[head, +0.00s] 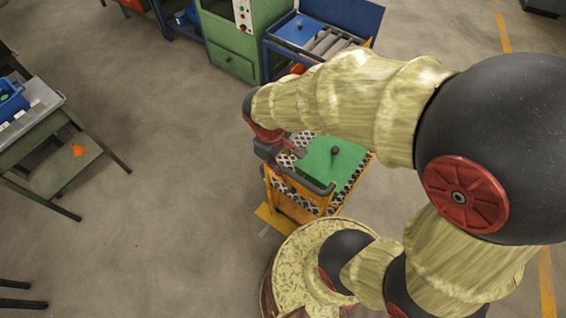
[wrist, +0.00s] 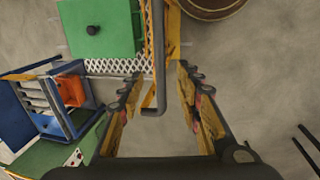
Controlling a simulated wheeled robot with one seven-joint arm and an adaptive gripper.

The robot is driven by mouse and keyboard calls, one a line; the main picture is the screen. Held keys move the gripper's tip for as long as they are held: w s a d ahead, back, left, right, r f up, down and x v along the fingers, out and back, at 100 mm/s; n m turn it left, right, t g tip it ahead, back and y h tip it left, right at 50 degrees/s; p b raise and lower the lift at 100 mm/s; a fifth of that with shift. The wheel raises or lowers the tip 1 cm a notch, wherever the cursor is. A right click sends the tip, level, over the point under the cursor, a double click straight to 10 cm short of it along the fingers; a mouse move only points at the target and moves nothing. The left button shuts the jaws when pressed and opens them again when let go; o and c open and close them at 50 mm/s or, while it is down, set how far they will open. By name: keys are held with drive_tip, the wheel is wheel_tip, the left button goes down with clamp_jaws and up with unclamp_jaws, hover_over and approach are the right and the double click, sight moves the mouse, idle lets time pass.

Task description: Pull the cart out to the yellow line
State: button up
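The cart (head: 290,205) has an orange frame, white lattice edging and a green top with a dark knob. My arm and gripper hide part of it in the head view. The green top (wrist: 105,30) also shows in the wrist view. A dark grey handle bar (head: 308,183) runs along the cart's near side. In the wrist view the handle (wrist: 160,65) reaches between the fingers of my gripper (wrist: 158,90). The fingers are spread, with visible gaps on both sides of the bar. Yellow line pieces (head: 547,285) lie on the floor at the right.
A blue cabinet (head: 300,28) with grey slots and an open lid stands behind the cart, beside a green machine (head: 235,45). A green workbench (head: 45,120) with a blue bin stands at the left. The floor between bench and cart is clear.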

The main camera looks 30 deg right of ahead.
drive_tip(key=shift+s+a+r, duration=0.1)
drive_tip(key=shift+a+r, duration=0.05)
drive_tip(key=shift+r, duration=0.65)
drive_tip(key=shift+s+a+r, duration=0.1)
drive_tip(key=shift+a+r, duration=0.05)
drive_tip(key=shift+r, duration=0.6)
drive_tip(key=shift+w, duration=0.1)
drive_tip(key=s+a+r+m+t+y+b, duration=0.1)
drive_tip(key=s+r+m+t, duration=0.1)
drive_tip(key=r, duration=0.5)
drive_tip(key=s+a+r+m+t+y+b, duration=0.1)
drive_tip(key=s+a+r+m+t, duration=0.1)
drive_tip(key=s+r, duration=0.2)
wheel_tip(320, 180, up, 3)
drive_tip(key=shift+r+m+t+b, duration=0.15)
drive_tip(key=shift+m+t+b, duration=0.15)
drive_tip(key=shift+t, duration=0.1)
drive_tip(key=shift+c, duration=0.8)
